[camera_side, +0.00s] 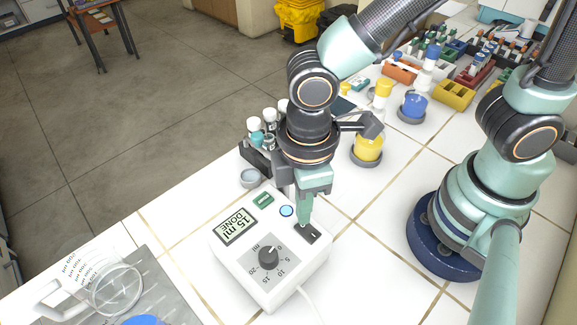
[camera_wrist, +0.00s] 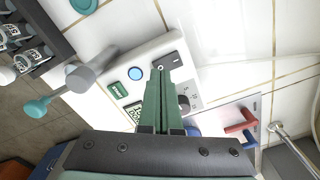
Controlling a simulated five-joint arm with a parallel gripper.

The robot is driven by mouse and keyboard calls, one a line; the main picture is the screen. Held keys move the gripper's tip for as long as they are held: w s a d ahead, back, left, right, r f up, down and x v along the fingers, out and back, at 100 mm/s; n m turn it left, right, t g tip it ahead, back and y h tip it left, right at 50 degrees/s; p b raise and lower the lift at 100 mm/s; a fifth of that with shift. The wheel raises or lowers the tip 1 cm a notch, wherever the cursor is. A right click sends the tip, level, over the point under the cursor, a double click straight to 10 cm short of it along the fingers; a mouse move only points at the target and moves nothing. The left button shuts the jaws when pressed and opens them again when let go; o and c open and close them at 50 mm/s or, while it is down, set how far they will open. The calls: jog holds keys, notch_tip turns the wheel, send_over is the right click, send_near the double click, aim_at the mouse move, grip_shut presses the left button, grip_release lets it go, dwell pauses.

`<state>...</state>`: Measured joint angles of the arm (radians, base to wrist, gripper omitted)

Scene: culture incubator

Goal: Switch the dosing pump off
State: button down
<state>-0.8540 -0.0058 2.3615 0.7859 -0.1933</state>
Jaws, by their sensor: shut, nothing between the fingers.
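The dosing pump (camera_side: 290,291) is a white box on the tiled bench. Its display (camera_side: 235,226) reads "15 ml DONE". A black dial (camera_side: 268,257) with a ml scale, a blue-ringed button (camera_side: 286,211) and a small green label (camera_side: 263,200) are on its top. My gripper (camera_side: 304,222) is shut and empty, pointing down at the black rocker switch (camera_side: 311,236) near the pump's edge. The fingertips partly cover the switch, and I cannot tell whether they touch it. In the wrist view the closed fingers (camera_wrist: 158,74) end beside the switch (camera_wrist: 171,61). Which way the rocker is tipped is unclear.
A rack of capped vials (camera_side: 257,160) and a small grey dish (camera_side: 250,178) stand behind the pump. A yellow container (camera_side: 368,149) and a blue one (camera_side: 414,104) are farther back right. A glass beaker (camera_side: 115,287) is at the front left. A white cable (camera_side: 312,301) leaves the pump.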

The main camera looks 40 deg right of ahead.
jog(key=shift+f, duration=1)
dwell(0.5)
jog(key=shift+r, duration=3.55)
jog(key=w+d+r+m+t, duration=0.2)
jog(key=w+d+r+m, duration=0.1)
jog(key=d, duration=0.4)
jog(key=w+d+r+m+t, duration=0.1)
jog(key=w+d+r+m, duration=0.2)
jog(key=d+m, duration=0.2)
jog(key=w+d+r+m+t, duration=0.2)
jog(key=w+d+m, duration=0.1)
jog(key=d, duration=0.7)
jog(key=shift+r+m+t, duration=0.3)
jog(key=shift+r+m, duration=0.1)
jog(key=shift+m, duration=0.1)
jog(key=shift+w, duration=0.1)
